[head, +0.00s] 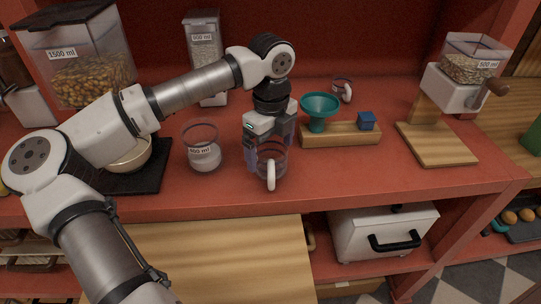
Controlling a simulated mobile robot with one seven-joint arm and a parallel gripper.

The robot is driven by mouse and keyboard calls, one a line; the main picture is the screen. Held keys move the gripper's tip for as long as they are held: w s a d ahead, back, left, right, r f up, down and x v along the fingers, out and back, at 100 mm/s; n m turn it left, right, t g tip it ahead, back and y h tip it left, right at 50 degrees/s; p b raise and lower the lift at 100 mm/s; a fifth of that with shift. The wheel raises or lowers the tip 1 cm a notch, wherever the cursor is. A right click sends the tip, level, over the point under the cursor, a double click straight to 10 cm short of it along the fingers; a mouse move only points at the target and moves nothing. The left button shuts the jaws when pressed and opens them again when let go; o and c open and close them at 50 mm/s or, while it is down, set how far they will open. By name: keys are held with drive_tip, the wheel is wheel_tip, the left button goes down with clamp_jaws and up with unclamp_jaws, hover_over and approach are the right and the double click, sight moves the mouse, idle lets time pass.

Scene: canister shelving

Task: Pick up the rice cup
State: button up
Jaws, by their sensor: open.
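A clear cup with a white handle (271,176) stands near the front edge of the red shelf. My gripper (268,155) is open and points down at this cup, its fingers at the cup's left and right sides. Whether the fingers touch it cannot be told. A similar clear cup with a white handle (341,92) stands farther back, right of the teal funnel. No label shows which is the rice cup. A clear jar marked 400 ml (202,156), with white contents, stands left of my gripper.
A wooden block (340,136) holds the teal funnel (319,108) and a blue cube (367,120), close right of my gripper. A grinder (455,85) stands right. A bowl (131,158) on a black base and large dispensers stand left.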

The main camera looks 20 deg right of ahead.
drive_tip(key=shift+w+d+f+p, duration=0.1)
drive_tip(key=shift+f+p, duration=0.35)
drive_tip(key=shift+f, duration=1.45)
drive_tip(key=c, duration=1)
drive_tip(key=shift+r+b, duration=1.15)
drive_tip(key=shift+r, duration=3.85)
drive_tip(key=shift+c, duration=0.2)
